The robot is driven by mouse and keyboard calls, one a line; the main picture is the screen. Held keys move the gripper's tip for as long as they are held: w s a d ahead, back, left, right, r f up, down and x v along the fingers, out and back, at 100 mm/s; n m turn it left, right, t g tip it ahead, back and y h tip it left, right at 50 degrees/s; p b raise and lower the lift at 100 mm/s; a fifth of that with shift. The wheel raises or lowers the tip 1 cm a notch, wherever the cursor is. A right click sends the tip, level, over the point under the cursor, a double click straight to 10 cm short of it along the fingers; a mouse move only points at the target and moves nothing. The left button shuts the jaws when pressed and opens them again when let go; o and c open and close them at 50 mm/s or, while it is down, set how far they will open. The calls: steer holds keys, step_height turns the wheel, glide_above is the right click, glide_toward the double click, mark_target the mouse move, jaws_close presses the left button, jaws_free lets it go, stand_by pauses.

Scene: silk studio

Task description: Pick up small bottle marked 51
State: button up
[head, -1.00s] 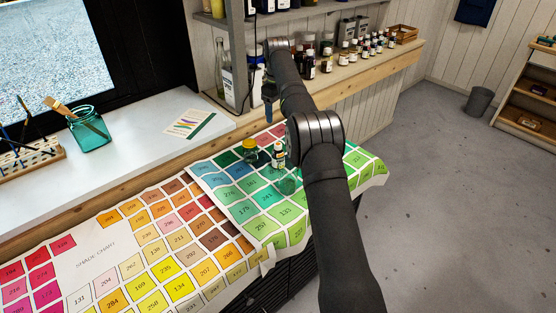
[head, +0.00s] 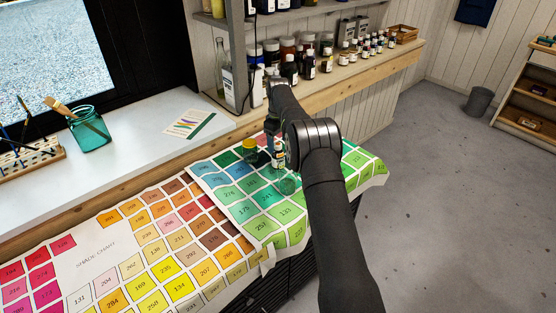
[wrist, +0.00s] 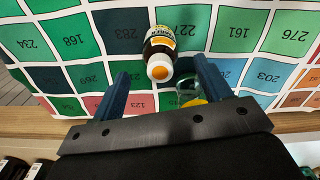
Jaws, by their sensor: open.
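A small dark bottle (wrist: 160,51) with a pale label and a white, orange-topped cap stands on the green part of the shade chart. It also shows in the head view (head: 279,162), partly hidden by my gripper. I cannot read its number. My gripper (wrist: 161,68) is open with two blue fingers. In the wrist view the bottle's cap shows between the fingertips, with gaps on both sides. In the head view my gripper (head: 274,148) is low over the chart, right at the bottle. Nothing is held.
A glass jar with a yellow lid (head: 249,147) stands close to the bottle, partly behind a finger in the wrist view (wrist: 190,92). Bottles crowd the wooden shelf (head: 372,72) behind. The chart's left part (head: 85,260) is clear.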

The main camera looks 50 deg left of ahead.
mark_target(278, 155)
step_height(278, 155, down, 5)
steer(key=shift+r, duration=0.1)
steer(key=c, duration=1.1)
steer(key=shift+r, duration=0.1)
